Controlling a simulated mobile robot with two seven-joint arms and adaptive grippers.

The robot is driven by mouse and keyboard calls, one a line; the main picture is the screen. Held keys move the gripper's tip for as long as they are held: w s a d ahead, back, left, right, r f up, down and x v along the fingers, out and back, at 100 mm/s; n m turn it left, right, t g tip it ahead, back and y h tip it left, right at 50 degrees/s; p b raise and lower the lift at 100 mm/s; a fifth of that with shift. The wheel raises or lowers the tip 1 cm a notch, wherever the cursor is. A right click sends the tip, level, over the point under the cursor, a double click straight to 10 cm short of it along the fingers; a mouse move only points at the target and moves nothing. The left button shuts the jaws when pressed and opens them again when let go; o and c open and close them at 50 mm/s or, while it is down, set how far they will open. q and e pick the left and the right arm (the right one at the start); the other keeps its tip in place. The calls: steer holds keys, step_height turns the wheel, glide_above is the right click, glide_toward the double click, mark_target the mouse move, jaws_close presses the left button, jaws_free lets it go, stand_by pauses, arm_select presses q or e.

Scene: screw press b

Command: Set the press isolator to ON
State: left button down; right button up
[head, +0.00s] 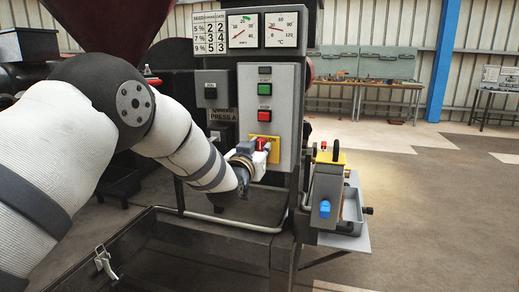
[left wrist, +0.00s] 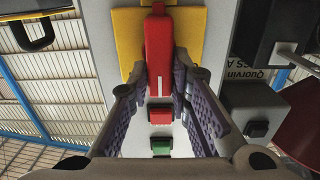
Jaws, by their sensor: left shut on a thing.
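The press isolator is a red handle on a yellow plate (head: 275,140), low on the grey control panel (head: 284,98). Lettering that looks like ON shows at the plate's upper right. In the left wrist view the red handle (left wrist: 159,45) has a white line and lies in line with the red and green buttons, its marked end toward them. The yellow plate (left wrist: 128,35) is behind it. My left gripper (head: 262,149) is at the handle, shut on it, with the purple-padded fingers (left wrist: 164,78) on either side. In the head view the gripper partly hides handle and plate. My right gripper is out of view.
A green button (head: 264,88) and a red button (head: 264,117) sit above the isolator. Two gauges (head: 263,30) top the panel. A yellow-topped unit with a blue knob (head: 325,208) stands at right. A dark trough (head: 200,262) lies below. Floor at far right is clear.

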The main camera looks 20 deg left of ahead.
arm_select(q)
steer(key=c, duration=1.5)
jaws_free()
steer(key=shift+s, duration=0.1)
steer(key=s, duration=1.2)
steer(key=shift+a, duration=0.2)
steer(key=shift+w, duration=0.1)
